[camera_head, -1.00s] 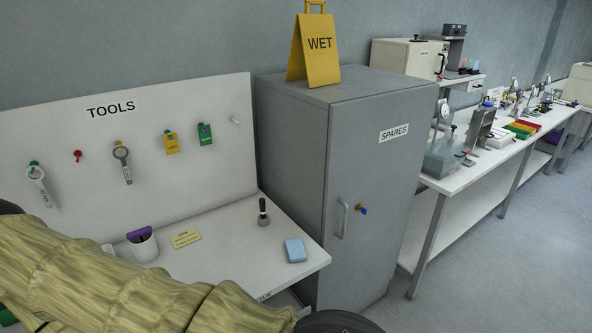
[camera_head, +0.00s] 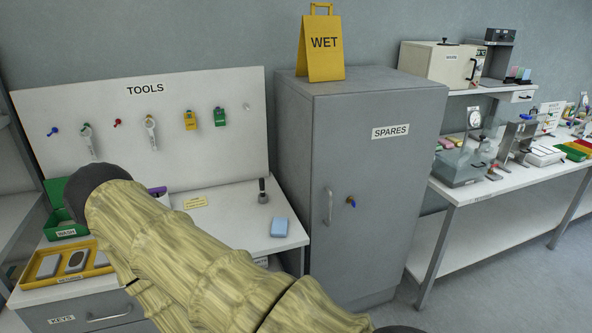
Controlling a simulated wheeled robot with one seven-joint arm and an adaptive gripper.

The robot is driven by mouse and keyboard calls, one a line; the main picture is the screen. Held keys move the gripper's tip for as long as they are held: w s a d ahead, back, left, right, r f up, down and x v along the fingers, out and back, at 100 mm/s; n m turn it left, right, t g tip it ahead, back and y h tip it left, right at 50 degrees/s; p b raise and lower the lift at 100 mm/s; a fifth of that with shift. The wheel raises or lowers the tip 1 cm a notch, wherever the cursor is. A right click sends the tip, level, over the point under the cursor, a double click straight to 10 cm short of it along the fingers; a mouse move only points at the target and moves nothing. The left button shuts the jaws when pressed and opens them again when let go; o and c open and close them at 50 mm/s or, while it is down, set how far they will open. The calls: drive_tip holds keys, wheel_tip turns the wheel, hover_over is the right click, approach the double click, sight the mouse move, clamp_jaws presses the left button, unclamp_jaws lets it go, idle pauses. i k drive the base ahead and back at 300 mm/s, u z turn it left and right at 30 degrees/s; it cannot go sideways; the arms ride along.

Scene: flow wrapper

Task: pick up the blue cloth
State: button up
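The blue cloth (camera_head: 279,227) is a small light-blue folded pad. It lies flat on the white workbench (camera_head: 225,232) near its right front corner, beside the grey cabinet. My arm, in a yellowish sleeve, crosses the lower middle of the view and covers part of the bench. It does not cover the cloth. My gripper is not in view.
A dark-handled tool (camera_head: 263,192) stands just behind the cloth. A yellow card (camera_head: 195,202) lies to its left. The grey SPARES cabinet (camera_head: 375,220) stands close on the right, with a yellow WET sign (camera_head: 324,48) on top. A yellow tray (camera_head: 100,268) sits at the bench's left.

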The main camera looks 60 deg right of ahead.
sight(279, 224)
drive_tip(key=z, duration=1.35)
